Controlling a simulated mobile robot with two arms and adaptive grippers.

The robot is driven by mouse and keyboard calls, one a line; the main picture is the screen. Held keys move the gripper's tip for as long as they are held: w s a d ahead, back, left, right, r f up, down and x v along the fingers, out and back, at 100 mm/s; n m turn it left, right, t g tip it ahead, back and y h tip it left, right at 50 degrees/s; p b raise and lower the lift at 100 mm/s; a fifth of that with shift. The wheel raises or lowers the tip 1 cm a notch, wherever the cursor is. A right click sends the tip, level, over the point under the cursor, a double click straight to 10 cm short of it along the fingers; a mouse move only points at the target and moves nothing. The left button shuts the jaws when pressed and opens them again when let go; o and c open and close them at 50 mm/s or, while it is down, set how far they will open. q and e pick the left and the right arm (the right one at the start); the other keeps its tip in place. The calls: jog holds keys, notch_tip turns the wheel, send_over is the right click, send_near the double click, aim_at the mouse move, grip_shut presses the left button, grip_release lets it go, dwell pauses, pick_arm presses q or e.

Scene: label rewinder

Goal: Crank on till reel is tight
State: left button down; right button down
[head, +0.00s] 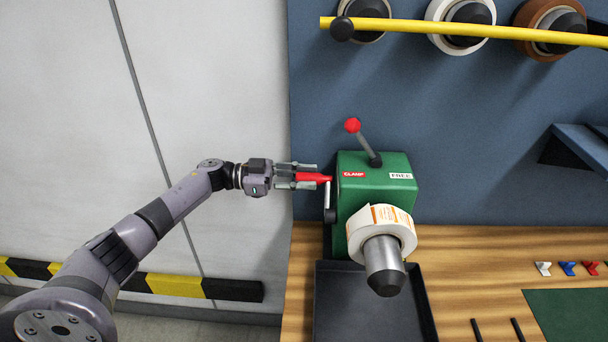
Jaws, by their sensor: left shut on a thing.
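The green rewinder (376,170) stands on the wooden bench, with labels reading CLAMP and FREE on its top. A lever with a red ball knob (353,125) rises from its top and leans left, toward the CLAMP side. The label reel (381,226), white with orange-printed labels, sits on the spindle (384,264) at the front. The crank (329,203) is on the rewinder's left side. My left gripper (300,177) is shut on its red handle (313,177), coming from the left. How tight the reel is wound cannot be told. My right gripper is out of view.
A dark tray (370,330) lies below the spindle. A yellow bar (470,30) crosses in front of several rolls on the blue back panel. Small coloured clips (567,268) and a green mat (572,315) lie at right. The bench between is mostly clear.

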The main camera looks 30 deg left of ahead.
pick_arm(q)
notch_tip(320, 180, down, 9)
jog(key=w+a+n+b, duration=0.1)
jog(key=w+n+b, duration=0.1)
jog(key=n, duration=1)
jog(key=shift+w+a+r+n+b, duration=0.2)
jog(key=shift+w+n+b, duration=0.1)
jog(key=shift+w+n, duration=0.15)
jog(key=c, duration=1.5)
grip_release()
jog(key=shift+o, duration=0.9)
jog(key=shift+a, duration=0.1)
jog(key=v, duration=1.1)
jog(key=shift+s+a, duration=0.3)
